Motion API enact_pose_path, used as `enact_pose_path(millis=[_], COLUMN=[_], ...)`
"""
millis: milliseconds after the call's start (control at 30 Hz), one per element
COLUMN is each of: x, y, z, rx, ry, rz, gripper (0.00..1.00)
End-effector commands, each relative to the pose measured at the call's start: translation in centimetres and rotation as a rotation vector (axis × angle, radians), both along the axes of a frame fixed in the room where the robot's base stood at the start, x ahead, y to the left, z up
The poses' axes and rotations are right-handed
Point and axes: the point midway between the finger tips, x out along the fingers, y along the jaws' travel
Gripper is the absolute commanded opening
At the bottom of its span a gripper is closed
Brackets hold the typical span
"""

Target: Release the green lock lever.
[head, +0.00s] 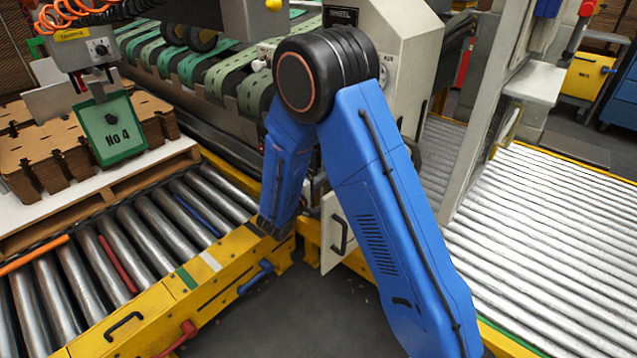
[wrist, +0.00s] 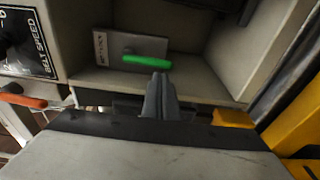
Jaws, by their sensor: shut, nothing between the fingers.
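The green lock lever (wrist: 147,61) shows in the wrist view. It lies roughly level on a grey plate (wrist: 128,46) inside a pale recessed box. My gripper (wrist: 159,78) points into this box with its fingers together and nothing between them. Its tips appear just below the right half of the lever in the picture. I cannot tell whether they touch it. In the head view my blue arm hides the lever and most of the gripper.
A black panel marked "BELT SPEED" (wrist: 24,45) and an orange-red handle (wrist: 22,101) are at the left in the wrist view. A white panel with a black handle (head: 336,234) hangs below the machine. Roller conveyors (head: 545,255) lie right and left. Cardboard blanks (head: 45,150) sit on a pallet.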

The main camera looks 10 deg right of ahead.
Motion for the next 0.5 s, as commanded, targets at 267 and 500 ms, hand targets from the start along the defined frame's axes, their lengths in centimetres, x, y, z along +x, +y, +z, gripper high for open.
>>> enact_pose_path(millis=[267, 500], x=[1.22, 1.28], y=[-1.29, -1.34], z=[0.0, 0.0], rx=[0.0, 0.0], ry=[0.0, 0.0], rz=[0.0, 0.0], gripper=[0.0, 0.0])
